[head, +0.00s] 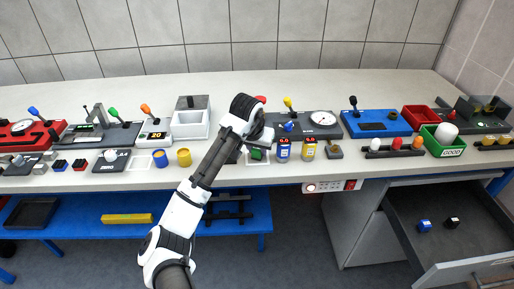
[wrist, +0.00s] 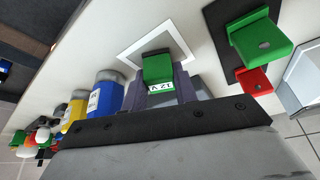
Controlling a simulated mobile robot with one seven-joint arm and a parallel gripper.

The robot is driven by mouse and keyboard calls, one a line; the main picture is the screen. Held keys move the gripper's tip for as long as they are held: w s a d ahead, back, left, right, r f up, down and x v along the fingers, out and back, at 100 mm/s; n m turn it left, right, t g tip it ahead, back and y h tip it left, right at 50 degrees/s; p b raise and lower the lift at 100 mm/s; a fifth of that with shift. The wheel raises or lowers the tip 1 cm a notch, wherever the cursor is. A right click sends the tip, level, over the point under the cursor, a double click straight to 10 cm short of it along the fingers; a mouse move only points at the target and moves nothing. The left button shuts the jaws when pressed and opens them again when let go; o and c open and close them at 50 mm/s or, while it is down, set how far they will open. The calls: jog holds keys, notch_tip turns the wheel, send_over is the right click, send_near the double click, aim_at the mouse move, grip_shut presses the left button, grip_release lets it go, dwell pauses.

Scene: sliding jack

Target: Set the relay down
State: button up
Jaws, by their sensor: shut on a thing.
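The relay, a small green block with a white "12 V" label (wrist: 157,68), is between the fingers of my gripper (wrist: 160,90) in the wrist view. My gripper is shut on it. In the head view the green relay (head: 257,154) shows below my gripper at the front part of the bench. A white-outlined square (wrist: 185,30) on the bench lies around and beyond the relay in the wrist view. It also shows in the head view (head: 258,162). I cannot tell whether the relay touches the bench or hangs just above it.
A grey-black device with a dial (head: 322,118) stands behind. An open drawer (head: 450,220) juts out at the lower right.

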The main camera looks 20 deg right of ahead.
jog(key=shift+f, duration=0.1)
jog(key=o, duration=0.9)
jog(key=shift+o, duration=0.2)
jog(key=b+v, duration=0.1)
jog(key=v, duration=1.1)
jog(key=shift+b, duration=0.3)
jog(key=shift+w, duration=0.1)
